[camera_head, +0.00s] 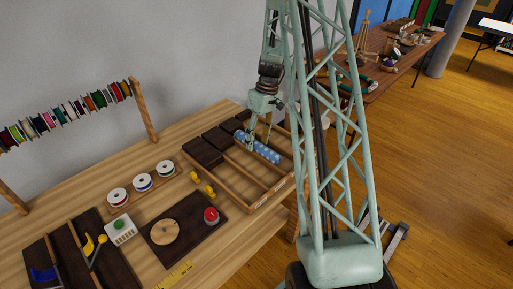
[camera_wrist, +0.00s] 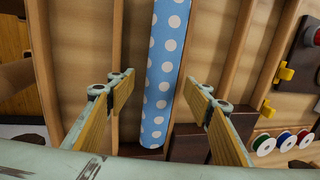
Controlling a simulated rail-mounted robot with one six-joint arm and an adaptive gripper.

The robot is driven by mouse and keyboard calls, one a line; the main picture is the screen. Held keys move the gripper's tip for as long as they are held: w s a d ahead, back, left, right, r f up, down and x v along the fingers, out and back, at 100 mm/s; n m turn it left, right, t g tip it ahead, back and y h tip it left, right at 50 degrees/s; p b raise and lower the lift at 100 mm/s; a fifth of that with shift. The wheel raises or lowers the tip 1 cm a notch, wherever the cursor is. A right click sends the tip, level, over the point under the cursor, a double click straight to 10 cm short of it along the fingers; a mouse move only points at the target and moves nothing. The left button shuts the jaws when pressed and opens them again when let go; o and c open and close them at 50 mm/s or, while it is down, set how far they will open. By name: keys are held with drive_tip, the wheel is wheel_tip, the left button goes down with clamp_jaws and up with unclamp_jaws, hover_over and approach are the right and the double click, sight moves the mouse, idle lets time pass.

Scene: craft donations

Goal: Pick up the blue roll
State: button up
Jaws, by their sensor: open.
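The blue roll (camera_head: 258,148) with white dots lies in a slot of the wooden divided tray (camera_head: 232,185) on the workbench. In the wrist view the blue roll (camera_wrist: 165,75) runs lengthwise between my gripper's two fingers. In the wrist view my gripper (camera_wrist: 158,92) is open, with a gap between the roll and each finger. Whether the fingertips reach below the roll's top is hard to tell.
Dark blocks (camera_head: 203,153) sit along the tray's back end. White ribbon spools (camera_head: 143,182) and yellow clips (camera_head: 196,178) lie left of the tray. A dark board with a red button (camera_head: 211,215) is in front. A spool rack (camera_head: 145,110) stands behind.

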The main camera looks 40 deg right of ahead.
sight(256, 142)
idle(0.4)
drive_tip(key=c, duration=1.1)
drive_tip(key=shift+r, duration=0.2)
drive_tip(key=shift+a+p+v, duration=0.15)
drive_tip(key=shift+v, duration=0.65)
drive_tip(key=shift+a+p+v, duration=0.15)
drive_tip(key=shift+a+v, duration=0.05)
drive_tip(key=shift+v, duration=0.6)
drive_tip(key=s+a, duration=0.3)
drive_tip(key=s, duration=0.4)
drive_tip(key=s+a+r, duration=0.1)
drive_tip(key=s+a, duration=0.2)
drive_tip(key=s, duration=0.4)
drive_tip(key=shift+s+r, duration=0.3)
drive_tip(key=shift+s, duration=0.1)
drive_tip(key=shift+a, duration=0.15)
